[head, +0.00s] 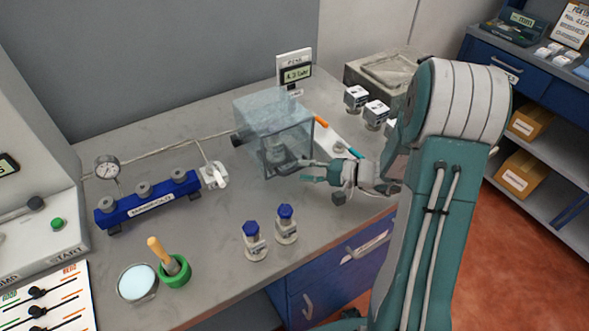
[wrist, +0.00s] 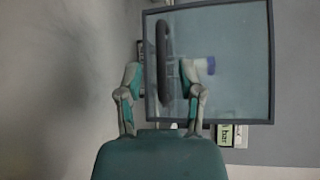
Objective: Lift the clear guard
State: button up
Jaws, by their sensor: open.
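The clear guard (head: 262,112) is a see-through box with a dark-edged front, standing shut-looking on the bench in the head view. A grey part shows through it. In the wrist view its dark-framed front panel (wrist: 240,80) faces me, with a dark bar handle (wrist: 163,50) on it. My gripper (head: 313,171) is just in front of the guard's right side, fingers pointing toward it. In the wrist view my gripper (wrist: 160,76) is open, its fingertips on either side of the lower handle. I cannot tell whether they touch it.
A gauge display (head: 295,72) stands behind the guard. Two blue-capped vials (head: 286,225) stand at the front, with a green mortar (head: 175,272) and a blue manifold (head: 150,203) to the left. Several small labelled blocks (head: 376,112) and a grey tray (head: 385,72) are behind my arm.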

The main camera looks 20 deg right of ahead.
aim_at(294, 170)
jog(key=shift+x, duration=1.6)
grip_shut()
jog(key=shift+d, duration=0.1)
